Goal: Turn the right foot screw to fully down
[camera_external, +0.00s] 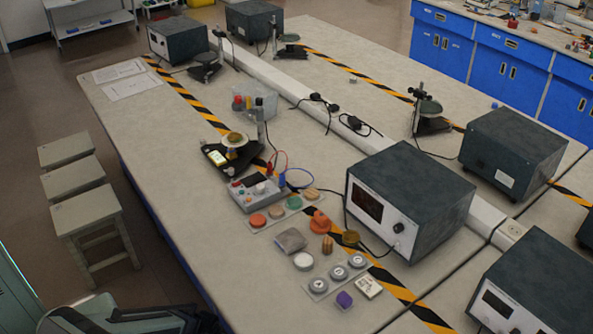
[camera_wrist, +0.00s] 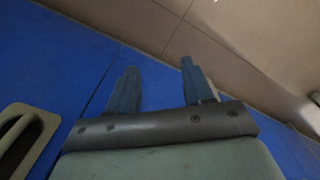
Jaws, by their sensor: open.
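A small lab stand with a black base (camera_external: 221,155), an upright post and a round tan disc (camera_external: 235,139) on it stands on the near workbench. A yellowish round piece lies on the disc. Only part of my arm shows at the bottom left of the external view.
A grey control box with wires (camera_external: 255,191) sits just in front of the stand. Weights, discs and small blocks lie nearer, with a large dark instrument (camera_external: 410,201) to the right. Stools (camera_external: 87,213) stand left of the bench.

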